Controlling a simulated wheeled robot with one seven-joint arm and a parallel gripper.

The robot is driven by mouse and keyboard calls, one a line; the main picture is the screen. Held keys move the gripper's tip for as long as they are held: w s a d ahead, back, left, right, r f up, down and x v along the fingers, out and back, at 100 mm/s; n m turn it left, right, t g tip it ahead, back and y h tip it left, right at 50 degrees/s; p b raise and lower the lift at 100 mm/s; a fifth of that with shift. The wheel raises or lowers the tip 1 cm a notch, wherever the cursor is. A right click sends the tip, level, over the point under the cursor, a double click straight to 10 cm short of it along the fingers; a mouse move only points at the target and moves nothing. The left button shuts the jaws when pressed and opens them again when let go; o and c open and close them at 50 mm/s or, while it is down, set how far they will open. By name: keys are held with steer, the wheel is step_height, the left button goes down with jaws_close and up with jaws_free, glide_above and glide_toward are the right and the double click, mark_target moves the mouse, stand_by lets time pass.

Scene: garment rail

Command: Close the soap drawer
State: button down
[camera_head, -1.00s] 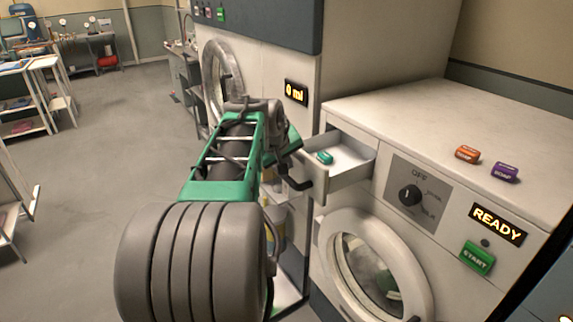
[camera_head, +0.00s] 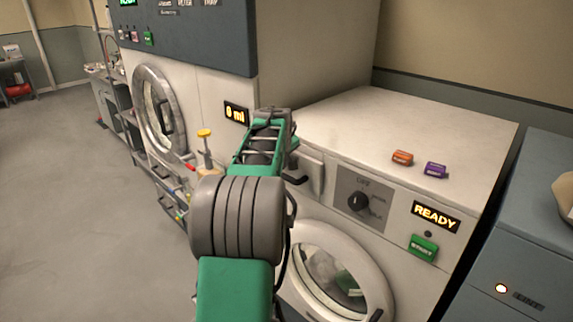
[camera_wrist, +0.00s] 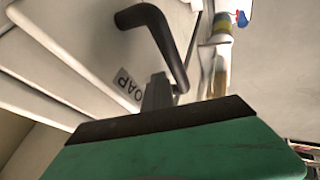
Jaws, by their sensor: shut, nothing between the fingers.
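The soap drawer (camera_head: 312,172) is at the upper left of the washer front in the head view, with a dark bent handle (camera_head: 295,180). Its inside does not show, and its front sits in or close to the washer; I cannot tell if it is fully flush. In the wrist view the pale drawer front (camera_wrist: 85,45) carries a partly hidden SOAP label and the black handle (camera_wrist: 160,40). My gripper (camera_wrist: 157,92) is shut and empty, its tips at the drawer front beside the handle. I cannot tell whether they touch. In the head view my arm hides the fingertips.
The washer (camera_head: 400,115) has a round door (camera_head: 335,275), a dial (camera_head: 358,202), a READY display and a green START button (camera_head: 423,247). Orange (camera_head: 402,158) and purple (camera_head: 435,170) blocks lie on top. A tall machine stands left; the floor further left is clear.

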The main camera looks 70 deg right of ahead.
steer(key=shift+s+d+r, duration=0.15)
